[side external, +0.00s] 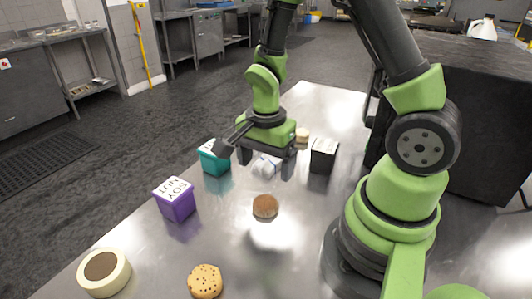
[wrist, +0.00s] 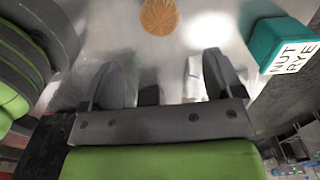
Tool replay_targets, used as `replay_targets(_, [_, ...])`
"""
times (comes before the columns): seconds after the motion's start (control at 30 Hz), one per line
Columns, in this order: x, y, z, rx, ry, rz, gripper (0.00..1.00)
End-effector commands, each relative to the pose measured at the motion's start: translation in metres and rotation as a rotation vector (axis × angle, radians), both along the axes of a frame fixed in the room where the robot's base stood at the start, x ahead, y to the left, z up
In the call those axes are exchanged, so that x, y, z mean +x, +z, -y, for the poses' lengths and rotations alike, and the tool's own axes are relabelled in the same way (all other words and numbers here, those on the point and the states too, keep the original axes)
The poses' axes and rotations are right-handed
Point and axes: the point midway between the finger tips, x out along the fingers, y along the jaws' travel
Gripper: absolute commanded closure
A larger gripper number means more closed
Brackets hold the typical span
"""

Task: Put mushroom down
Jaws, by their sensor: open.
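My gripper (side external: 262,163) hangs low over the steel table, with its jaws apart. In the wrist view my gripper (wrist: 162,82) shows two dark fingers with a gap between them. A small whitish object (side external: 265,166) sits on the table by the fingers in the side view, partly covered by them; I cannot tell surely whether it is the mushroom. A brown round piece (side external: 265,206) lies on the table in front of the gripper, apart from it. It also shows with radial lines at the top of the wrist view (wrist: 159,16). Nothing is clearly held.
A purple box (side external: 175,199), a cream round item (side external: 104,272) and a speckled cookie (side external: 205,281) lie nearer. A small beige item (side external: 302,135) is behind.

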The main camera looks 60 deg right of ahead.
Motion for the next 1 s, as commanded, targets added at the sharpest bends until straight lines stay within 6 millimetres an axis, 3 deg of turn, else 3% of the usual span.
replay_targets(0.27, [0.001,0.025,-0.001,0.0,0.022,0.016,0.14])
replay_targets(0.37, [0.002,0.046,-0.004,-0.002,0.105,0.067,0.14])
replay_targets(0.47, [-0.001,0.08,-0.011,-0.012,0.253,0.154,0.14])
replay_targets(0.7, [-0.034,0.162,-0.034,-0.08,0.713,0.409,0.14])
replay_targets(0.83, [-0.059,0.188,-0.045,-0.14,0.933,0.53,0.14])
replay_targets(1.0, [-0.081,0.204,-0.054,-0.206,1.116,0.626,0.14])
